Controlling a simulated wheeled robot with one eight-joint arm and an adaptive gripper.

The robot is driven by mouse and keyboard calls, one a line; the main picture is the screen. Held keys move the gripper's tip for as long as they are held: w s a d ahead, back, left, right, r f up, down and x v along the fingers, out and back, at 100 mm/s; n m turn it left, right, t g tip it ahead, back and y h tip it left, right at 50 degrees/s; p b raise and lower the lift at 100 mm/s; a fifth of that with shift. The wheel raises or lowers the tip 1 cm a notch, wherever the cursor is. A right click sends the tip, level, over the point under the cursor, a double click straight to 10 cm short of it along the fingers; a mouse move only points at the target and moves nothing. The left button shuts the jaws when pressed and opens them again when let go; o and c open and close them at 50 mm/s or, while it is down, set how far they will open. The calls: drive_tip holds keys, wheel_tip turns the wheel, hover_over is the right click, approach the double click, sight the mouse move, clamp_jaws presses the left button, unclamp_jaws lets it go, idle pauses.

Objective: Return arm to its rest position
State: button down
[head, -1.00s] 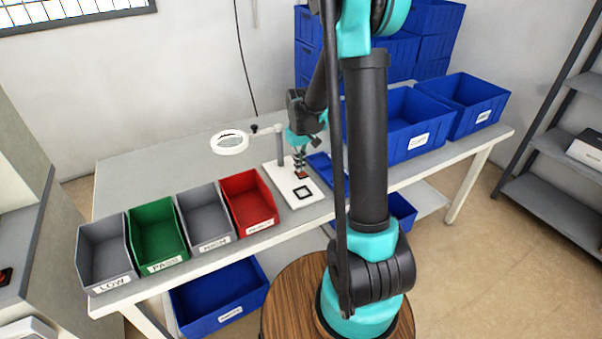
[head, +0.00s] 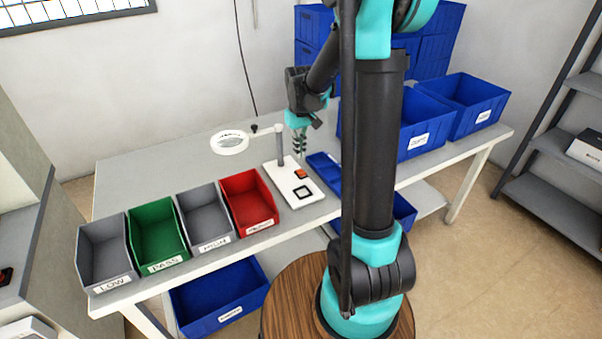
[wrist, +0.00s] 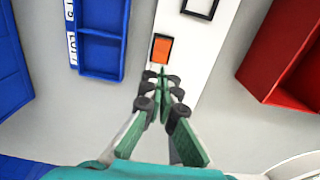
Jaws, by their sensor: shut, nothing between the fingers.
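My gripper (head: 299,143) is shut and empty, raised above the white inspection plate (head: 283,181) on the table. In the wrist view its closed fingers (wrist: 162,80) point toward a small orange piece (wrist: 161,49) with a dark border. That orange piece (head: 301,174) lies on the white plate, apart from the fingers. A black square outline (head: 303,192) is on the plate in front of it. My arm rises from the round wooden stand and bends over the table.
Bins stand along the table's front left: grey (head: 104,252), green (head: 157,236), grey (head: 205,218) and red (head: 249,203). A ring magnifier (head: 229,142) stands left of my gripper. A shallow blue tray (head: 324,171) and large blue crates (head: 470,105) are to the right.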

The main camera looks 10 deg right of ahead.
drive_tip(key=shift+r, duration=0.3)
drive_tip(key=shift+s, duration=0.1)
drive_tip(key=s+d+f+m+t, duration=0.1)
drive_tip(key=s+d+t, duration=0.1)
drive_tip(key=s, duration=0.9)
drive_tip(key=s+d+f+m+t, duration=0.2)
drive_tip(key=s, duration=0.9)
drive_tip(key=shift+f+m, duration=0.25)
drive_tip(key=shift+m, duration=0.05)
drive_tip(key=shift+w, duration=0.1)
